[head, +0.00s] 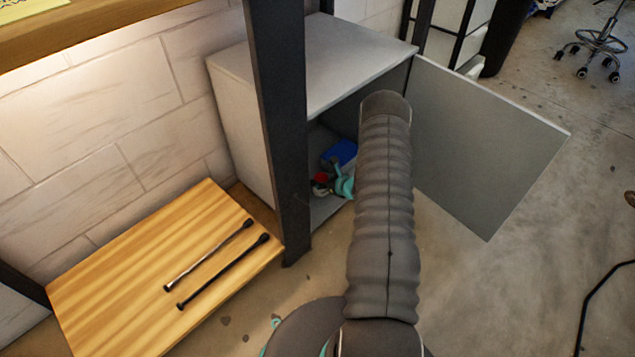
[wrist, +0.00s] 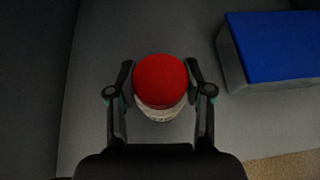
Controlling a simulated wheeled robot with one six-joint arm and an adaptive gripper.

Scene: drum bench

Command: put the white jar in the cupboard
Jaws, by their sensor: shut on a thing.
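The white jar has a red lid and a pale patterned body. In the wrist view the jar (wrist: 160,82) sits between the two fingers of my gripper (wrist: 160,74), which is shut on it. In the head view the jar's red lid (head: 321,177) and my gripper (head: 337,185) show inside the open cupboard (head: 235,125), partly hidden by my arm. The cupboard is a grey-white box with its door (head: 490,140) swung wide open to the right. I cannot tell whether the jar touches the cupboard floor.
A box with a blue lid (wrist: 275,45) lies to the right of the jar in the wrist view; its blue top (head: 340,152) also shows in the head view. A dark post (head: 278,130) stands before the cupboard. Two dark rods (head: 215,255) lie on a wooden shelf (head: 120,270).

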